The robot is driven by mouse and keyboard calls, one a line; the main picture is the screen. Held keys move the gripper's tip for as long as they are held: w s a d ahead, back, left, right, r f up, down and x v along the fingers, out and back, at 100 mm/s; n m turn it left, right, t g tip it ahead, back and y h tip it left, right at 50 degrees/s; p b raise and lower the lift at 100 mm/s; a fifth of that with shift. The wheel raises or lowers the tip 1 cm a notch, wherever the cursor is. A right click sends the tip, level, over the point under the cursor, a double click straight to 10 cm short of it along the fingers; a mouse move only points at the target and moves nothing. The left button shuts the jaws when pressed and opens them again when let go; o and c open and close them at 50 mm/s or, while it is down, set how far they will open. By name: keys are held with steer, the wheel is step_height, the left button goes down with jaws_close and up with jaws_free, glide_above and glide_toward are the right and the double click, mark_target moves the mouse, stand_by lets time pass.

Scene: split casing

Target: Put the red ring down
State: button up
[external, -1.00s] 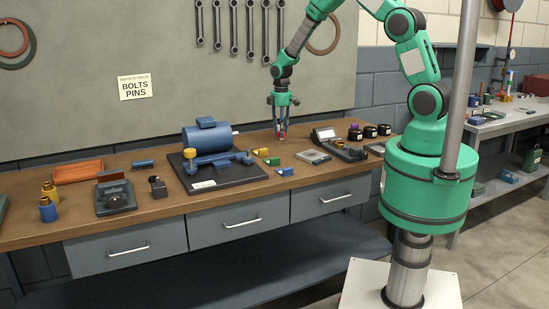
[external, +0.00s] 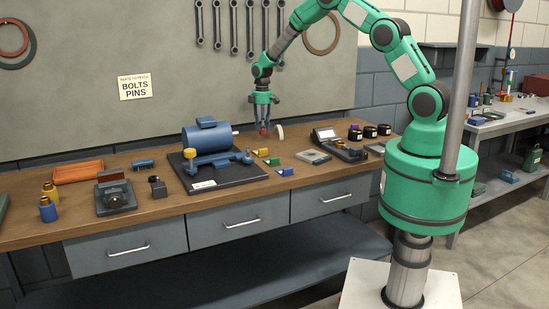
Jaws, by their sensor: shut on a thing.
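My gripper (external: 263,127) hangs pointing down above the back part of the workbench, just right of the blue motor-like cylinder. It is shut on a small red thing at its fingertips, which I take to be the red ring (external: 263,131). The fingers hide most of the ring, and its shape is too small to make out. The ring looks a little above the bench top or near it; I cannot tell whether it touches.
A white roll (external: 279,132) stands close right of my gripper. The blue cylinder (external: 211,138) on its dark base (external: 230,174) is to the left. Yellow (external: 261,152), green (external: 272,161) and blue (external: 285,171) small parts lie in front. A grey tray (external: 313,156) is at right.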

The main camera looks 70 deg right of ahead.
mark_target(257, 140)
steer(key=shift+w+d+f, duration=0.1)
steer(key=shift+w+d, duration=0.15)
steer(key=shift+w, duration=0.4)
steer(key=shift+w+d+f, duration=0.1)
steer(key=shift+w+d, duration=0.2)
steer(key=shift+w, duration=0.35)
steer(key=shift+w+d, duration=0.25)
steer(key=shift+w, duration=0.4)
steer(key=shift+f, duration=1.75)
steer(key=shift+f+b, duration=0.1)
steer(key=shift+b, duration=0.2)
steer(key=o, duration=1)
steer(key=shift+c, duration=0.2)
step_height(257, 140, up, 12)
steer(key=p, duration=0.1)
